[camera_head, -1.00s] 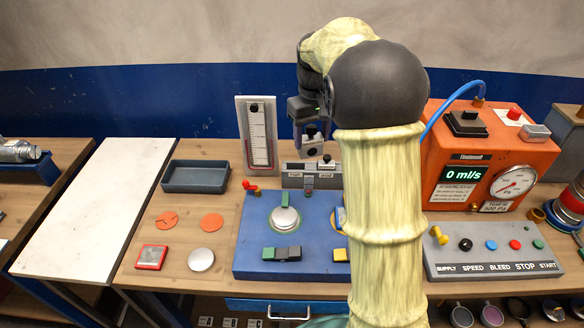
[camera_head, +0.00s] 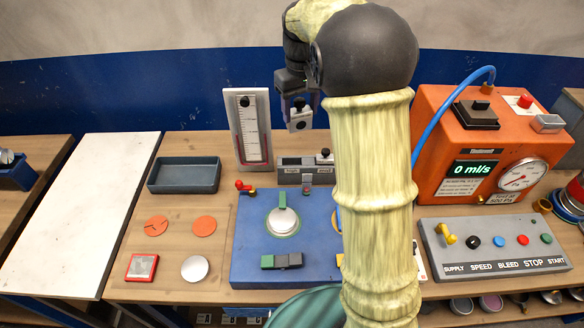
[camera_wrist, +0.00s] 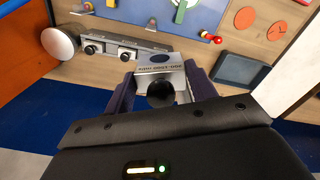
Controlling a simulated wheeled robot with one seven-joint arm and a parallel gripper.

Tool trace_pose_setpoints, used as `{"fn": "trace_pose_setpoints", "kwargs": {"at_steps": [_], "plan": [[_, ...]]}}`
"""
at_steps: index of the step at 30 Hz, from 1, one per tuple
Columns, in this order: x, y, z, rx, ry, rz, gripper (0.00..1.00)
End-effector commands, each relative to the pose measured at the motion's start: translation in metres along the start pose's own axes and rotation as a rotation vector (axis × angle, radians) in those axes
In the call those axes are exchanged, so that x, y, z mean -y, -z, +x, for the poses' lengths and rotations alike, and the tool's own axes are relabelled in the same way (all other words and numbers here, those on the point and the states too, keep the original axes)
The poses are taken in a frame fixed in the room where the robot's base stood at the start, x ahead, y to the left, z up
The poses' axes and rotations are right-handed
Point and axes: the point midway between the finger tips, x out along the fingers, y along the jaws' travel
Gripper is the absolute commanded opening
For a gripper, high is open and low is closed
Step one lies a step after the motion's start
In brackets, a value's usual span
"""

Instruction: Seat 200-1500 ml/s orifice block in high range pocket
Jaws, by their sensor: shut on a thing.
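My gripper (camera_head: 299,103) is shut on a silver orifice block (camera_head: 300,120) with a black knob. It holds the block in the air, in front of the wall and above the grey pocket rack (camera_head: 289,177). In the wrist view the held block (camera_wrist: 157,60) sits between the jaws, and its printed label appears upside down, seemingly 200-1500 ml/s. The rack (camera_wrist: 108,38) lies beyond it there, with two black-knobbed blocks in it. In the head view one seated block (camera_head: 325,156) shows; the rack's left part looks empty. The rack's right end is hidden by my arm.
A framed scale gauge (camera_head: 248,128) stands upright just left of the rack. A blue fixture plate (camera_head: 250,225) lies in front of it. A dark tray (camera_head: 184,176) is at left. The orange meter box (camera_head: 435,130) with a blue hose stands at right.

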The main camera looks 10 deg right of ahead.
Motion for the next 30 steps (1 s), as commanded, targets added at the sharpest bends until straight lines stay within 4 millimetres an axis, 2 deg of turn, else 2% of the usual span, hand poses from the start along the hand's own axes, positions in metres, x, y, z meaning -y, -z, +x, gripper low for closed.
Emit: {"fn": "trace_pose_setpoints", "kwargs": {"at_steps": [4,8,15,18,21,24,30], "plan": [[-0.003,0.008,0.009,0.001,-0.001,0.015,0.05],[-0.009,0.028,0.032,0.005,-0.002,0.047,0.05],[-0.021,0.073,0.106,0.007,-0.003,0.14,0.05],[-0.025,0.085,0.134,0.004,-0.001,0.174,0.05],[-0.027,0.092,0.152,0.001,0.0,0.197,0.05],[-0.028,0.095,0.16,0.0,0.0,0.206,0.05],[-0.029,0.095,0.161,-0.001,0.0,0.209,0.05]]}}
